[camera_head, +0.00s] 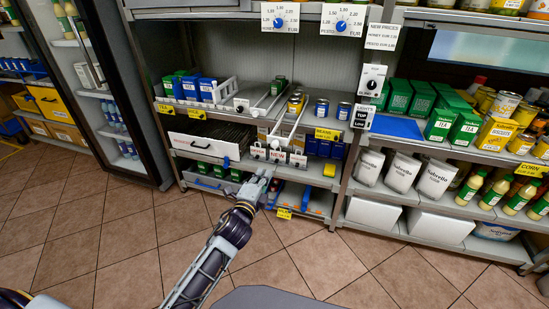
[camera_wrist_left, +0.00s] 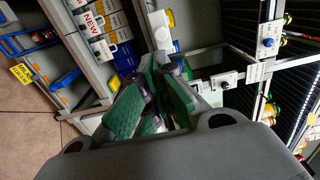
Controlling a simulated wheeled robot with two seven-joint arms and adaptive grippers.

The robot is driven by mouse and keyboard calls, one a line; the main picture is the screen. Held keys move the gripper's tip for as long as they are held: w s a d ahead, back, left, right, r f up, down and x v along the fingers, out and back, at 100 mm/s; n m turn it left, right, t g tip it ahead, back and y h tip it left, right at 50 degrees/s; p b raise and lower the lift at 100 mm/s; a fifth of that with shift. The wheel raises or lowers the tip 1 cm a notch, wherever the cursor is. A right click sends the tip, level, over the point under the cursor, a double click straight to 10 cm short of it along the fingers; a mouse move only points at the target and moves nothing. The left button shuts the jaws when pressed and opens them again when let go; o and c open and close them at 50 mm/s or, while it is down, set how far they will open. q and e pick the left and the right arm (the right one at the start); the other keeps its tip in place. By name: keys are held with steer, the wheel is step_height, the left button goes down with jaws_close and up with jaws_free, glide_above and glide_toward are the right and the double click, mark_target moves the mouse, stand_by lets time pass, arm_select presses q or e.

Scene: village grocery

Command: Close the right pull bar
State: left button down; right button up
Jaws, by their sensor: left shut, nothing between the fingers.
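Two pale pull bars stick out from the middle shelf in the head view. The right pull bar (camera_head: 293,121) slants out past the shelf front, its near end beside the label strip. The left pull bar (camera_head: 259,101) lies left of it and ends at a small knob plate. My left gripper (camera_head: 263,174) is low in front of the lower shelf, below the right bar's near end and apart from it. In the left wrist view its green fingers (camera_wrist_left: 152,100) are together, with nothing visible between them. My right gripper is out of view.
A shelf of tea boxes (camera_head: 465,128) stands further right. The tiled floor (camera_head: 130,235) is clear.

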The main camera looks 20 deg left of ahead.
arm_select(q)
steer(key=shift+r, duration=0.25)
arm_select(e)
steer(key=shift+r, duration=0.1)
arm_select(q)
steer(key=shift+w, duration=0.15)
steer(key=b, duration=0.2)
glide_toward(281, 142)
steer(key=shift+w, duration=1.2)
steer(key=shift+w+f+b, duration=0.1)
steer(key=shift+w+b, duration=0.25)
steer(key=shift+w, duration=0.3)
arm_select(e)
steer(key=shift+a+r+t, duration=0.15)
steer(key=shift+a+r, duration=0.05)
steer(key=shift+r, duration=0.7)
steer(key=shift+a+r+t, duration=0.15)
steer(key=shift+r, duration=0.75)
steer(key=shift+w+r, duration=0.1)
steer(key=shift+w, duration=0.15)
arm_select(q)
steer(key=shift+w, duration=0.2)
